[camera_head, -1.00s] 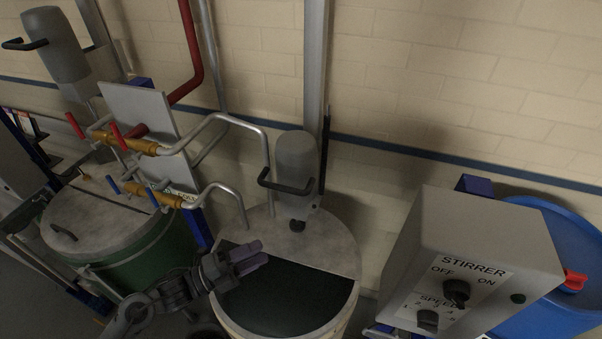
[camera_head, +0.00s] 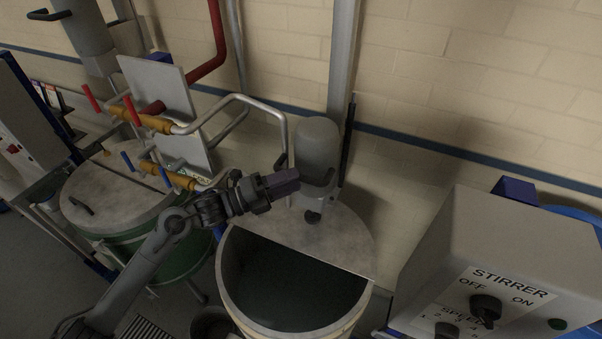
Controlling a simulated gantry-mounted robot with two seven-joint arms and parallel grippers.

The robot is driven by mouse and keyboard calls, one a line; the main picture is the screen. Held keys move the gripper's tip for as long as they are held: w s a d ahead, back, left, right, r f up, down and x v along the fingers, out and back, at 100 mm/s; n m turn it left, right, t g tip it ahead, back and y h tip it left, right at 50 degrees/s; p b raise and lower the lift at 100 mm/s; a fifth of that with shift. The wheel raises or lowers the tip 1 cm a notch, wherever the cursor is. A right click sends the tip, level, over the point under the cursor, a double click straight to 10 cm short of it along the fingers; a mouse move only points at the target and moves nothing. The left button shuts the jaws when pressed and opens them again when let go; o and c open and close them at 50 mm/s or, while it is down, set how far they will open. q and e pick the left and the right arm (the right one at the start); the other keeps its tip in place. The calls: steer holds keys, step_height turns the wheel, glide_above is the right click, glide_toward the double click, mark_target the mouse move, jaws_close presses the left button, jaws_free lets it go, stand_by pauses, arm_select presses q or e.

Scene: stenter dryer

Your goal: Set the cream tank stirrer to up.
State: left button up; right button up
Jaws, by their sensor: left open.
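The cream tank (camera_head: 229,290) stands at centre with its front half open and dark inside. Its stirrer (camera_head: 317,140), a grey rounded motor housing, sits low over the tank's metal lid (camera_head: 345,240) beside a vertical metal column (camera_head: 345,60). Part of its black handle (camera_head: 326,178) shows at the housing's front; the rest is hidden behind my left gripper. My left gripper (camera_head: 290,182) is open, its fingers pointing right, in front of the handle's left part. I cannot tell whether it touches or surrounds the handle. My right gripper is not in view.
A grey stirrer control box (camera_head: 510,250) with knobs stands at right. Pipes with red and blue valve levers (camera_head: 150,120) are left of the stirrer. A green tank (camera_head: 170,255) stands at left, with another stirrer (camera_head: 82,30) raised high above it.

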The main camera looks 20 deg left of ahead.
arm_select(q)
steer(key=shift+p+x, duration=0.3)
steer(key=shift+x, duration=1.35)
jaws_close()
